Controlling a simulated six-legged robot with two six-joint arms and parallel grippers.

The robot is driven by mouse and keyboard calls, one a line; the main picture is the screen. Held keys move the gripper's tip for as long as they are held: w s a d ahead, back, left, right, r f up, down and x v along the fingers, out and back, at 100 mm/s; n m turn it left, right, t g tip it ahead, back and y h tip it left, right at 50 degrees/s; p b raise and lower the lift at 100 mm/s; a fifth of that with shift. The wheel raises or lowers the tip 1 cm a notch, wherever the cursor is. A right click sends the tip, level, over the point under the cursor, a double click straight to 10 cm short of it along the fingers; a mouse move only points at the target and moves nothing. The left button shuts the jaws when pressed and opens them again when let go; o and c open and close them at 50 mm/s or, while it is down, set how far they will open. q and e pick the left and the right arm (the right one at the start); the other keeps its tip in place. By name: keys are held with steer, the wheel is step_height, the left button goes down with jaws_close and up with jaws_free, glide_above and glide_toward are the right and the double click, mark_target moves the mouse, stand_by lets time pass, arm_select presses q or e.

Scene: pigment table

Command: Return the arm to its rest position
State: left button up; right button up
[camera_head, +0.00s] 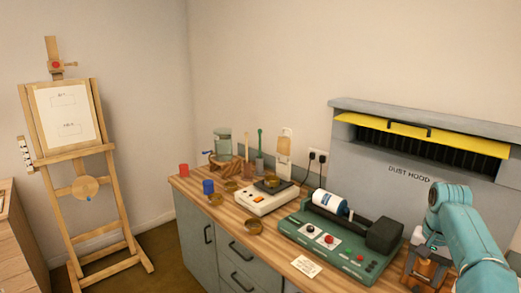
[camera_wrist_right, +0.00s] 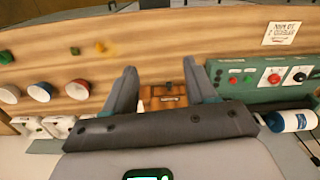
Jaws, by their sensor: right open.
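My right arm, teal, comes in at the lower right of the head view, in front of the dust hood (camera_head: 365,155). Its gripper (camera_head: 432,247) is low near the counter's right end and partly hidden by the arm. In the wrist view my right gripper (camera_wrist_right: 160,66) shows two dark fingers spread apart, with nothing held between them. A wooden stand (camera_head: 420,272) is just below the gripper in the head view. A brown wooden block-like thing (camera_wrist_right: 163,98) shows between the fingers in the wrist view. My left gripper is in neither view.
A green roller machine (camera_head: 330,243) with a white and blue jar (camera_head: 330,203) is left of my arm. A white scale (camera_head: 268,200) and several small bowls and cups are farther left on the wooden counter (camera_head: 276,244). An easel (camera_head: 88,150) stands apart at far left.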

steer(key=a+f+n+y+b, duration=0.1)
steer(key=a+f+n, duration=0.1)
steer(key=a+f, duration=0.55)
steer(key=a+f+n+y+b, duration=0.1)
steer(key=a+f, duration=0.3)
steer(key=f, duration=0.7)
steer(key=a+f+n+b, duration=0.15)
steer(key=a+f, duration=0.35)
steer(key=f, duration=0.5)
steer(key=s+a+f+n+y+b, duration=0.1)
steer(key=s+a+f, duration=0.4)
steer(key=s, duration=0.2)
steer(key=s+a+f+n+y, duration=0.1)
steer(key=s+a+f, duration=0.4)
steer(key=s, duration=0.3)
steer(key=s+a+f+b, duration=0.1)
steer(key=s+a, duration=0.3)
steer(key=s, duration=0.8)
steer(key=shift+s+a, duration=0.15)
steer(key=shift+s, duration=0.2)
steer(key=shift+n, duration=0.25)
steer(key=shift+w, duration=0.1)
